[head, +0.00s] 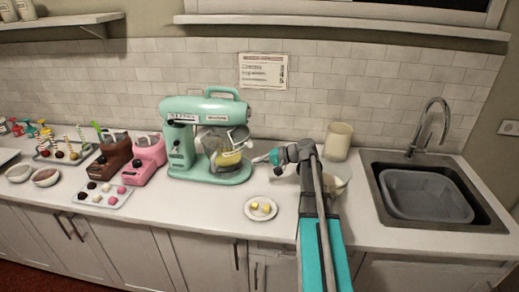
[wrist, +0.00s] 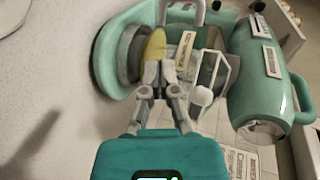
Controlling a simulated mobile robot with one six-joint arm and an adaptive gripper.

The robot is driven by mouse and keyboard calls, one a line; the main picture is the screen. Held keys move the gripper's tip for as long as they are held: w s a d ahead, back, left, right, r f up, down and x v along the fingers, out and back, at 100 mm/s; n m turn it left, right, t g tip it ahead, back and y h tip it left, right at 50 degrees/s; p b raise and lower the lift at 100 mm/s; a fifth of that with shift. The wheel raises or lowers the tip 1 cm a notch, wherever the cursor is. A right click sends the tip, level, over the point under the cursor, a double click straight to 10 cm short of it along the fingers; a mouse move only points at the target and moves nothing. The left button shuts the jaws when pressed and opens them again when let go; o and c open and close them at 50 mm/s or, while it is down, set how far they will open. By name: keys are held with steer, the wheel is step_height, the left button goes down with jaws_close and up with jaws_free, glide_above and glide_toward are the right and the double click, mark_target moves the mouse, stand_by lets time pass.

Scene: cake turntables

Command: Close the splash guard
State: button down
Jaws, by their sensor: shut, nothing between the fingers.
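A mint-green stand mixer (head: 205,117) stands on the counter, with a clear bowl (head: 228,160) of yellow mixture under its head. The splash guard (head: 239,134) appears as a clear piece at the right side of the mixer head, above the bowl. In the wrist view the mixer lies sideways, and the clear guard (wrist: 217,72) shows between bowl and head near a white knob (wrist: 203,96). My gripper (head: 255,159) is just right of the bowl, shut and empty. In the wrist view its fingertips (wrist: 160,68) overlap the bowl region; I cannot tell whether they touch anything.
A plate with yellow pieces (head: 261,208) lies in front of the mixer. Brown (head: 112,158) and pink (head: 145,160) machines stand to its left. A cream canister (head: 338,141) and a sink (head: 430,195) are to the right. The front counter is mostly clear.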

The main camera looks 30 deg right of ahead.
steer(key=d+r+m+t+b, duration=0.1)
steer(key=d+r+t, duration=0.1)
steer(key=d, duration=0.4)
steer(key=w+d+r+m+t+y+b, duration=0.1)
steer(key=d+t, duration=0.2)
steer(key=d, duration=0.4)
steer(key=shift+d+r, duration=0.25)
steer(key=shift+r, duration=0.15)
steer(key=shift+w+a, duration=0.1)
steer(key=shift+w, duration=0.1)
glide_toward(247, 140)
steer(key=x, duration=0.3)
steer(key=d+x, duration=0.1)
steer(key=x, duration=0.1)
steer(key=shift+w+a, duration=0.1)
steer(key=shift+w, duration=0.3)
steer(key=shift+s+a+f, duration=0.1)
steer(key=shift+s+a, duration=0.15)
steer(key=shift+a, duration=0.3)
